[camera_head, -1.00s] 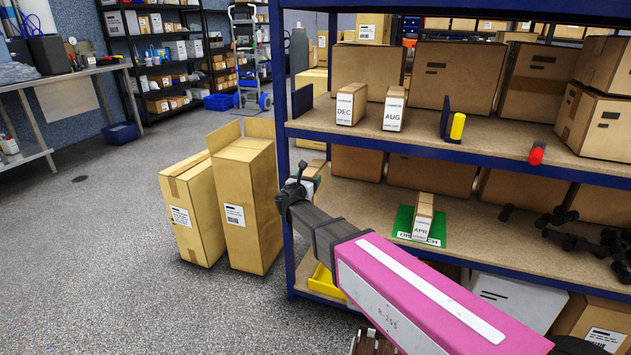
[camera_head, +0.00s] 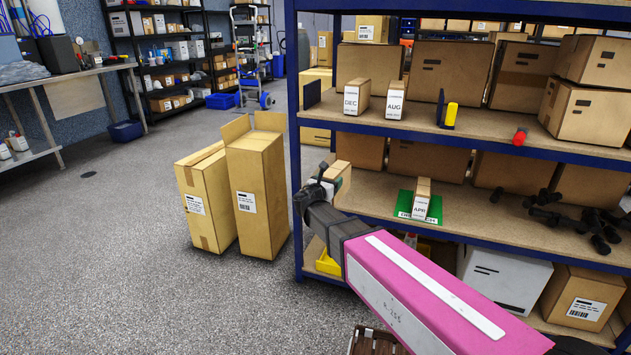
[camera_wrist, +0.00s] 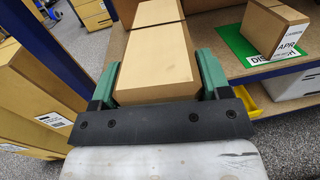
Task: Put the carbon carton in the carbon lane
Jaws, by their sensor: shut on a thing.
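My gripper (camera_wrist: 161,64) has its green fingers shut on a plain tan carton (camera_wrist: 155,76) in the wrist view. The label of this carton is hidden, so I cannot tell its name. In the head view the gripper is at the left end of the middle shelf, largely hidden by my arm. On the upper shelf (camera_head: 420,123), a DEC carton (camera_head: 356,97) and an AUG carton (camera_head: 395,99) stand side by side between dark blue dividers (camera_head: 441,108). Their small upper print is unreadable. I cannot tell which lane is the carbon lane.
An APR carton (camera_head: 421,200) stands on a green mat (camera_head: 404,211) on the middle shelf; it also shows in the wrist view (camera_wrist: 274,28). A blue shelf post (camera_head: 294,150) is close left of the gripper. Tall cartons (camera_head: 257,190) stand on the floor. Black fittings (camera_head: 550,207) lie right.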

